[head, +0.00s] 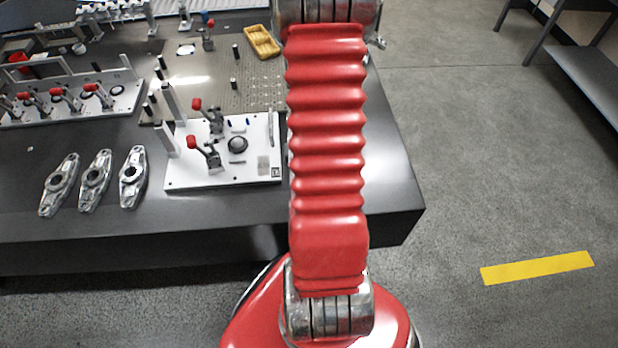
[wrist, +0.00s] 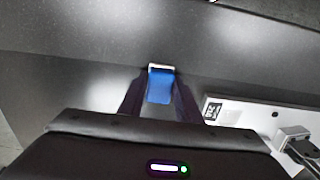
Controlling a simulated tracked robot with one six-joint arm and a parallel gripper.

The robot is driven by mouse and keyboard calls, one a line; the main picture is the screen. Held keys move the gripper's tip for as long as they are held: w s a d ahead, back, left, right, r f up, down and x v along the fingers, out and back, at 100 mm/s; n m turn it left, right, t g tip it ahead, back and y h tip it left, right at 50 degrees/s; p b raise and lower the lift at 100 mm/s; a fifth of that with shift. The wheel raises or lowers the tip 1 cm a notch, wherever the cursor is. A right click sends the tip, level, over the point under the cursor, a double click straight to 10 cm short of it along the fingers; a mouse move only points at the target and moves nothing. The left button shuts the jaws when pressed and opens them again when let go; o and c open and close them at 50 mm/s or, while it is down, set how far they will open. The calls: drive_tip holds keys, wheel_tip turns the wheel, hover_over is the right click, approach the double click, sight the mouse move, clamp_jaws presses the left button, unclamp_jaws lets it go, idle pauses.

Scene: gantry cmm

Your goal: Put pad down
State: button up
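In the wrist view, a small blue pad (wrist: 159,88) with a pale far edge sits between the two dark fingers of my gripper (wrist: 161,81). The fingers are against its sides, so my gripper is shut on it. The dark table top (wrist: 80,75) lies beyond and below the fingers. I cannot tell how far the pad is above it. In the head view my gripper and the pad do not show; my red arm fills the middle.
A white fixture plate (head: 222,179) with red-handled clamps stands on the dark table; its labelled corner (wrist: 232,111) shows right of the fingers. Several metal brackets (head: 94,181) lie to its left. A yellow tray (head: 262,42) is farther back. Dark table top is bare near the front edge.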

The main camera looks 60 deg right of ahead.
drive_tip(key=shift+o, duration=0.2)
wheel_tip(320, 180, up, 12)
idle(0.6)
drive_tip(key=shift+r, duration=0.1)
idle(0.4)
drive_tip(key=w+a+r+n+t+h, duration=0.1)
drive_tip(key=w+a+r+n+t, duration=0.35)
drive_tip(key=a+r, duration=0.95)
drive_tip(key=s+a+r+n, duration=0.1)
drive_tip(key=a+r, duration=0.3)
drive_tip(key=a, duration=0.4)
drive_tip(key=a+r+n+t+y, duration=0.1)
drive_tip(key=a+r+n, duration=0.2)
drive_tip(key=a, duration=0.5)
drive_tip(key=shift+s+a+r+n, duration=0.35)
drive_tip(key=shift+a+r+n, duration=0.05)
drive_tip(key=shift+n, duration=0.25)
drive_tip(key=shift+c, duration=0.7)
